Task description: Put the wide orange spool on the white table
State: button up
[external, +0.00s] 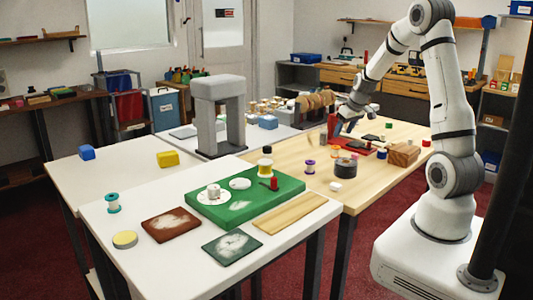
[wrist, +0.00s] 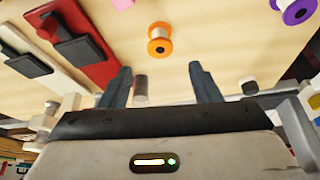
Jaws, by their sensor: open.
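An orange spool (wrist: 160,40) with orange flanges and a pale middle stands on the light wood table (wrist: 225,35) in the wrist view. My gripper (wrist: 160,82) is open, with its two fingers apart and the spool beyond the fingertips, roughly centred between them. A small grey cylinder (wrist: 140,90) shows between the fingers.
A purple spool (wrist: 295,10) is at the upper right of the wrist view. A red board (wrist: 85,40) with black parts lies left. The front white table bears a green board (external: 285,190), a teal spool (external: 113,203) and flat swatches. A grey arch (external: 220,110) stands behind.

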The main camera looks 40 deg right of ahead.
jog(key=s+a+r, duration=0.3)
jog(key=s+a, duration=0.2)
jog(key=a, duration=0.1)
jog(key=s+a+r+n+g, duration=0.1)
jog(key=s+a+r, duration=0.2)
jog(key=s+a, duration=0.2)
jog(key=s+a+r+y, duration=0.1)
jog(key=s+a+r, duration=0.3)
jog(key=a, duration=0.5)
jog(key=shift+s+a+n, duration=0.15)
jog(key=shift+s+n, duration=0.15)
jog(key=shift+s, duration=0.75)
jog(key=shift+g, duration=0.5)
jog(key=s+a, duration=0.1)
jog(key=s, duration=0.1)
jog(key=s+a, duration=0.1)
jog(key=s, duration=0.1)
jog(key=s+a, duration=0.1)
jog(key=s, duration=0.1)
jog(key=shift+s, duration=0.35)
jog(key=shift+o, duration=0.4)
jog(key=shift+s, duration=0.4)
